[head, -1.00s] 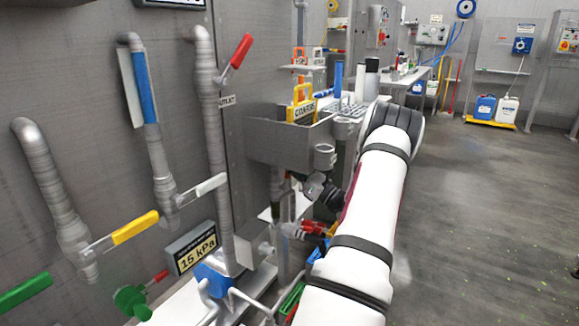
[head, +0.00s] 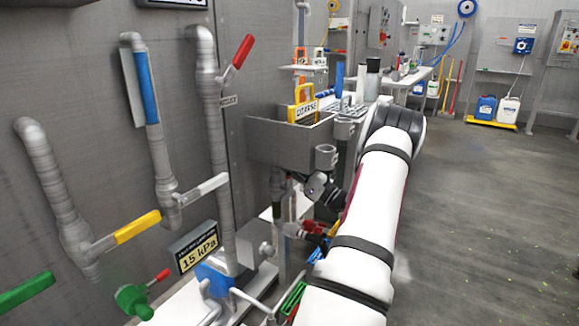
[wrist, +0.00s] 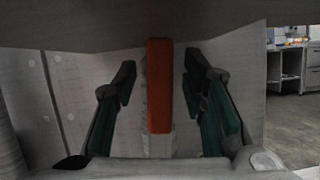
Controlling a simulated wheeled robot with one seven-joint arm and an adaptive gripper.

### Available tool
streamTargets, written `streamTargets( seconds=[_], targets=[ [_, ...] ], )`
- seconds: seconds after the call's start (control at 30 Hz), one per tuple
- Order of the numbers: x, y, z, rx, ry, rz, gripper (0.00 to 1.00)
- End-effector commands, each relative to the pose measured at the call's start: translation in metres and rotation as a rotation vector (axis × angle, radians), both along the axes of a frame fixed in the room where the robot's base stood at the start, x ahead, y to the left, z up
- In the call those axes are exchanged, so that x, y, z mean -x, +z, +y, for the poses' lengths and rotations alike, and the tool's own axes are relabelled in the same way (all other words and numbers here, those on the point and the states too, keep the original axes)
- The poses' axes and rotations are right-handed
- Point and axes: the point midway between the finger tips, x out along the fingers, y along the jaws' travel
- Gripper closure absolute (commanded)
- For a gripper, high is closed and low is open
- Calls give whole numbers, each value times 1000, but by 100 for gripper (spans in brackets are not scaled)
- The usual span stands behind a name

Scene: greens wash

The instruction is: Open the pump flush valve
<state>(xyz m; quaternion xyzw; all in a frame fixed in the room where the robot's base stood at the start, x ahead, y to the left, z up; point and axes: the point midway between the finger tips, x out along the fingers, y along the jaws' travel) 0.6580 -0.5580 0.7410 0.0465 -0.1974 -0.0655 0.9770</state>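In the wrist view, an orange-red lever handle (wrist: 159,85) stands upright on a pale grey stem, between the two fingers of my gripper (wrist: 159,70). The fingers are spread, with a gap visible on each side of the handle. In the head view, the dark end of my arm is low beside the grey sink box, partly hidden by my white arm link. Small red parts (head: 314,227) show below it; I cannot tell whether they are the same handle. No readable label marks the flush valve.
At the left, pipes carry a red lever (head: 243,50), a white lever (head: 204,187), a yellow lever (head: 137,227) and a green lever (head: 26,294). A 15 kPa display (head: 194,246) stands below. The grey sink box (head: 278,143) is close to my arm.

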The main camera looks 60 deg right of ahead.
Motion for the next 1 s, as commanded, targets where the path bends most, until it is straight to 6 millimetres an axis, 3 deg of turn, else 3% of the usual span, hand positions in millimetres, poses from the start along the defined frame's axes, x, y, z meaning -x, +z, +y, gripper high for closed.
streamTargets(
  seconds=[0.17,0.6,0.8,1.0],
  targets=[
    [18,-7,2,-2,-2,0,62],
    [93,-39,14,-2,-2,0,62],
    [107,-45,17,-1,0,1,62],
    [109,-46,18,-1,-1,1,62]
  ],
)
